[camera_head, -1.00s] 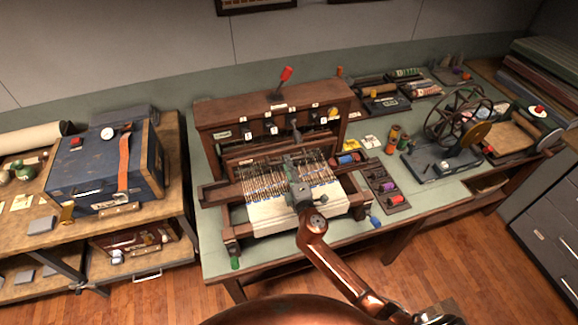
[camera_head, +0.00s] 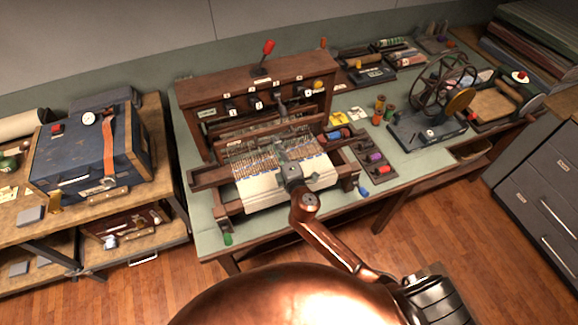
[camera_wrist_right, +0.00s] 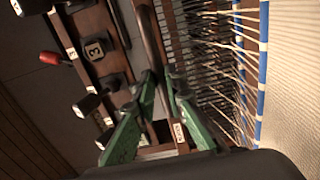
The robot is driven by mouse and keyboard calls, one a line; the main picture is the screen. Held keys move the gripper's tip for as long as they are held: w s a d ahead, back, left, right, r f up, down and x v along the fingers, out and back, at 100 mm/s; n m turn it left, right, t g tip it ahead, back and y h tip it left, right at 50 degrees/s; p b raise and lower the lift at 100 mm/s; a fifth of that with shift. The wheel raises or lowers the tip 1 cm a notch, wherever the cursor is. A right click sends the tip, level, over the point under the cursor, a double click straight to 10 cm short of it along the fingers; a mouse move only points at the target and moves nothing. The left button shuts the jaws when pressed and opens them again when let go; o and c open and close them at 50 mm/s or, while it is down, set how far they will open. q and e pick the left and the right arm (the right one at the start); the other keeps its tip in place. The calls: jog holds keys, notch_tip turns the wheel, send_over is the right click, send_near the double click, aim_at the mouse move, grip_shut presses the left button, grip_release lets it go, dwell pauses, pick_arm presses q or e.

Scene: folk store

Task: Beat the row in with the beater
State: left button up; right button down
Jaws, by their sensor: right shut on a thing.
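The dark wooden table loom (camera_head: 262,86) stands on the green-topped bench, with pale cloth (camera_head: 258,196) at its front and white warp threads (camera_head: 245,160) behind it. My right gripper (camera_head: 288,160) reaches over the cloth into the loom. In the right wrist view its green fingers (camera_wrist_right: 160,85) are shut on the beater's wooden bar (camera_wrist_right: 149,38), beside the thin reed teeth (camera_wrist_right: 177,52). A blue-marked cloth edge (camera_wrist_right: 262,70) lies to the right there. The gripper hides part of the bar in the head view. My left gripper is not in view.
Numbered levers (camera_wrist_right: 94,48) on the loom frame lie left of my fingers in the wrist view. A tray of thread spools (camera_head: 376,160) stands right of the loom, and a wheeled winder (camera_head: 428,130) farther right. A blue case (camera_head: 75,150) stands left.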

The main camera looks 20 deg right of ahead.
jog(key=s, duration=1.4)
jog(key=shift+d, duration=0.2)
jog(key=shift+w, duration=0.1)
dwell(0.6)
jog(key=c, duration=2.7)
grip_release()
jog(key=o, duration=1.1)
